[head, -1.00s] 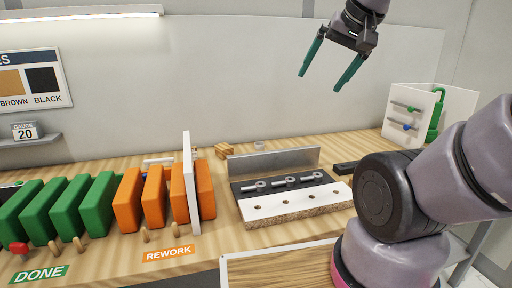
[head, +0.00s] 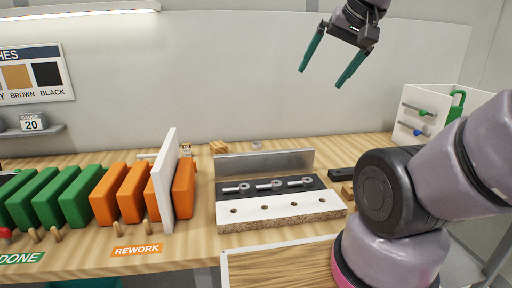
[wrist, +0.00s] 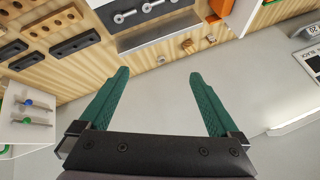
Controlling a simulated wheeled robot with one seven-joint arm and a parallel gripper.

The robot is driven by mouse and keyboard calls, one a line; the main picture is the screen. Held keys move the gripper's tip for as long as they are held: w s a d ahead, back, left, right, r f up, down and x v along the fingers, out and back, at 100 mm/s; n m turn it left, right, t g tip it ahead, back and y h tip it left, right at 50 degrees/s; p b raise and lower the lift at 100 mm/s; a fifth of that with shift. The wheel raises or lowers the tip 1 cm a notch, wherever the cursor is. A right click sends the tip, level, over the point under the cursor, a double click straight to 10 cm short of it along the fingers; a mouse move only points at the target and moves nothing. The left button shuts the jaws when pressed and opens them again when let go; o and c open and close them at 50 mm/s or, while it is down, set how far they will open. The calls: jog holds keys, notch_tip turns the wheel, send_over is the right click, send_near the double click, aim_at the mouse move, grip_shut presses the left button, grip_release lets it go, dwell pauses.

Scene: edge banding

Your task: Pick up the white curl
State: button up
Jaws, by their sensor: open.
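The white curl (head: 257,145) looks like a small pale ring on the wooden bench, behind the metal fence in the head view. In the wrist view a small whitish piece (wrist: 161,60) near the fence looks like the same curl, though it is too small to be certain. My gripper (head: 324,78) is open and empty, high above the back of the bench and to the right of the curl in the head view. Its two green fingers (wrist: 158,80) are spread wide in the wrist view, with nothing between them.
Orange panels (head: 132,190) and an upright white board (head: 163,175) stand further left. A white tool rack (head: 440,105) stands at right.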

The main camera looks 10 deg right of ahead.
jog(key=w+a+f+m+g+y, duration=0.1)
jog(key=w+f+m+g+y, duration=0.25)
jog(key=w, duration=1.15)
jog(key=w+a+f+m+y, duration=0.15)
jog(key=w+f+m, duration=0.4)
jog(key=w, duration=0.85)
jog(key=w+d+f+m+y, duration=0.2)
jog(key=w+f, duration=0.4)
jog(key=w+d+f+m+y, duration=0.1)
jog(key=w+d+f+m, duration=0.15)
jog(key=w+f, duration=0.35)
jog(key=m+t+y, duration=0.2)
jog(key=m+t, duration=0.1)
jog(key=m, duration=0.3)
send_near(261, 148)
jog(key=shift+w+d+r+g, duration=0.15)
jog(key=shift+w+d+r, duration=0.15)
jog(key=shift+r, duration=0.25)
jog(key=shift+w+d+r+g, duration=0.1)
jog(key=shift+w+d+r, duration=0.15)
jog(key=shift+r, duration=0.3)
jog(key=shift+w+a+f, duration=0.1)
jog(key=shift+f, duration=0.1)
jog(key=x, duration=0.5)
jog(key=shift+w+a, duration=0.1)
jog(key=x, duration=0.5)
jog(key=shift+a+r, duration=0.1)
jog(key=shift+a, duration=0.1)
jog(key=c, duration=1.4)
